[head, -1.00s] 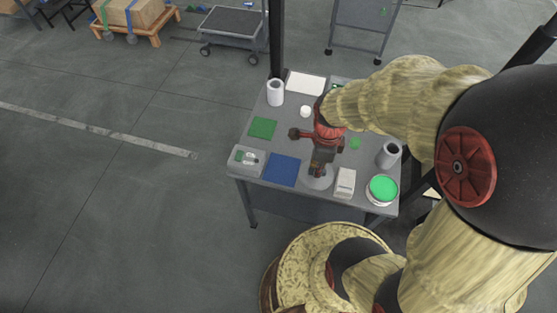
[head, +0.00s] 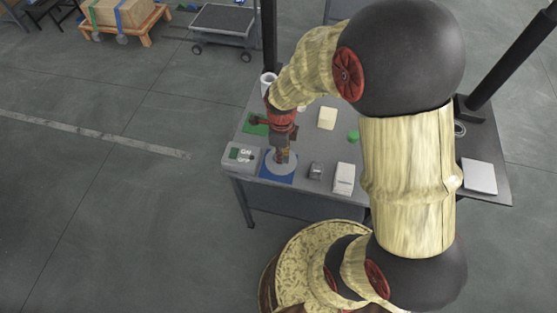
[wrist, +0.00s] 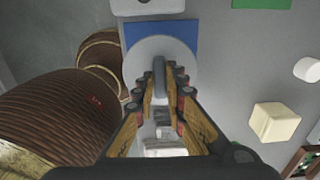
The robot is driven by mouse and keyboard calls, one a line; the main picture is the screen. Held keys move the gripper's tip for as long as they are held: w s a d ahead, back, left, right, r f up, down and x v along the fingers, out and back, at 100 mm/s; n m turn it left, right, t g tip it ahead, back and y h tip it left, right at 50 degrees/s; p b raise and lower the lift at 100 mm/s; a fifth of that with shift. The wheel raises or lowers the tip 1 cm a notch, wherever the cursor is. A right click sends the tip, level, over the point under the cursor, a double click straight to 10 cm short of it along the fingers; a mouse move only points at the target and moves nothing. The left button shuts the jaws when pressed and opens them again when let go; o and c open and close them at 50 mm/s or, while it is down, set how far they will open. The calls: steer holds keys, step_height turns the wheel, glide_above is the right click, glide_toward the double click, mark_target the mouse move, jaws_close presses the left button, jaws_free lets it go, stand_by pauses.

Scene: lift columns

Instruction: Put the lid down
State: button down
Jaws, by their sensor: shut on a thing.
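The lid (head: 271,167) is a pale grey disc with a grey knob. It is at the blue mat (head: 265,180), covering much of it in the head view. My gripper (head: 282,156) points down and is shut on the lid's knob. In the wrist view my gripper (wrist: 160,90) has the knob between its fingers, with the lid (wrist: 145,50) over the blue mat (wrist: 187,28). The lid looks about level. I cannot tell whether it touches the mat or hangs just above it.
A clear-sided box (head: 240,157) stands close left of the mat. A green mat (head: 257,124) lies behind. A small grey object (head: 315,171) and a white box (head: 344,179) are to the right. A cream block (head: 327,118) stands farther back.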

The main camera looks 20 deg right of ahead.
steer(key=shift+w+a+f, duration=0.2)
steer(key=shift+w+f, duration=0.05)
steer(key=shift+f, duration=0.2)
steer(key=shift+w+f+b, duration=0.2)
steer(key=shift+f+b, duration=0.6)
steer(key=shift+f, duration=0.85)
steer(key=shift+f, duration=0.1)
steer(key=shift+f, duration=0.1)
steer(key=c, duration=1.8)
jaws_free()
